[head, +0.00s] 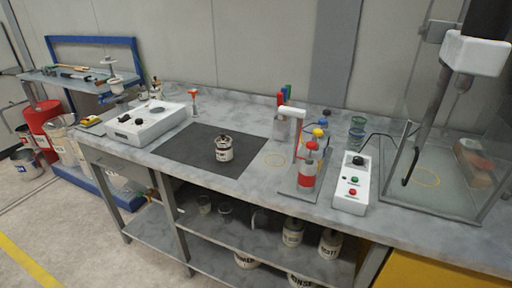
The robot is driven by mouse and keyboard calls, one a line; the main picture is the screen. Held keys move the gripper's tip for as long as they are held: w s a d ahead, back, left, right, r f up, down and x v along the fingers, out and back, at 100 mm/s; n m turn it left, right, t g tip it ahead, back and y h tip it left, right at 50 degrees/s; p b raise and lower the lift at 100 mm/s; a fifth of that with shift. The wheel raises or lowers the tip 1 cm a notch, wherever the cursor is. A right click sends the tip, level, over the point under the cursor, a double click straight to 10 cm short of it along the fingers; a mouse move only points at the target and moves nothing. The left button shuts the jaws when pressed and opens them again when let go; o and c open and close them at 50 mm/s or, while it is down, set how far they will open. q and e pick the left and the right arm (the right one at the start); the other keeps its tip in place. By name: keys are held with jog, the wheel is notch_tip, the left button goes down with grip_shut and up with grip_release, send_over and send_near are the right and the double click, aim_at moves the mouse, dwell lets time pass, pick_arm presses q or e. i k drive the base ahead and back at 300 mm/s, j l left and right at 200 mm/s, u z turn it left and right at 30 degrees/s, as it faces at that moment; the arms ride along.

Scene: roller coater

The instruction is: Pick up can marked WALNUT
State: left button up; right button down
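No can can be read as WALNUT in this view. A small white can (224,154) with a dark band and dark top stands upright on the dark mat (185,147); its label is too small to read. On the shelves below the bench are more white cans: one can (293,232) and another can (330,243) on the upper shelf, and a can (246,260) and a partly cut-off can (300,280) lower down. Their markings are not clearly legible. Neither of my grippers is in view.
A glass-walled enclosure (483,210) fills the right end. A white device (145,123) sits left. A red drum (43,124) stands on the floor.

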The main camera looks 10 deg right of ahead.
aim_at(225, 155)
jog(key=i+j+z, duration=0.15)
jog(key=j+z, duration=0.15)
jog(key=z, duration=0.2)
jog(key=i+j+z, duration=0.1)
jog(key=j+z, duration=0.9)
jog(key=j, duration=0.3)
jog(key=i, duration=0.05)
